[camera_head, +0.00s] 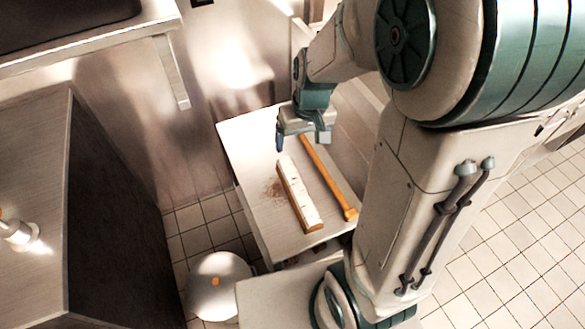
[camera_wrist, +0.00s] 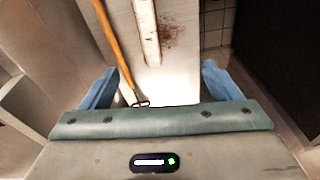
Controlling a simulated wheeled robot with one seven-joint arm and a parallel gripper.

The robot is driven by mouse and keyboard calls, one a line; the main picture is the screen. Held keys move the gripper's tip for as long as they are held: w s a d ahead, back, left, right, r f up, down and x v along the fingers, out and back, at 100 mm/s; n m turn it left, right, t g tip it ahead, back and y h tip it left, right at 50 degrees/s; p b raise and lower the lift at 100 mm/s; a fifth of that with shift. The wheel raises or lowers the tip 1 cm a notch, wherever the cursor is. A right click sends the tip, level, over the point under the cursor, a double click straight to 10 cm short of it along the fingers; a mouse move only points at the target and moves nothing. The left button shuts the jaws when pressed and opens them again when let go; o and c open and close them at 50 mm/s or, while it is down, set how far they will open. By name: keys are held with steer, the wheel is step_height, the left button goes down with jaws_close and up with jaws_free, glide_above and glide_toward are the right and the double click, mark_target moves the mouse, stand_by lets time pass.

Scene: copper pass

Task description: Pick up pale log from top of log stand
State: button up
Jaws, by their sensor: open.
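A pale log (camera_head: 299,200), whitish on top with a yellow-brown side, lies on the light top of the log stand (camera_head: 246,140). My gripper (camera_head: 303,140) is open and empty above the stand, near the log's far end. In the wrist view, the blue fingers (camera_wrist: 160,82) are spread wide. The pale log (camera_wrist: 147,30) shows at the top of that view, beyond the fingertips and not between them. The bare stand top (camera_wrist: 186,82) lies below the fingers. Exact height above the stand is unclear.
A long orange-handled tool (camera_head: 325,172) lies beside the log, to its right; its handle also shows in the wrist view (camera_wrist: 113,42). Brown crumbs (camera_head: 274,188) lie left of the log. A round white bin (camera_head: 218,285) stands on the tiled floor near a dark-sided counter (camera_head: 120,220).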

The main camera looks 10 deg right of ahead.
steer(key=g+h+b, duration=0.1)
steer(key=g+b, duration=0.1)
steer(key=b, duration=0.2)
glide_toward(298, 187)
steer(key=shift+n, duration=0.3)
steer(key=f, duration=0.7)
steer(key=shift+s+b, duration=0.35)
steer(key=shift+s, duration=0.05)
steer(key=shift+w+f, duration=0.1)
steer(key=shift+f, duration=1.1)
steer(key=shift+w+f, duration=0.15)
steer(key=shift+f, duration=1.05)
steer(key=shift+c, duration=0.3)
steer(key=c, duration=1.5)
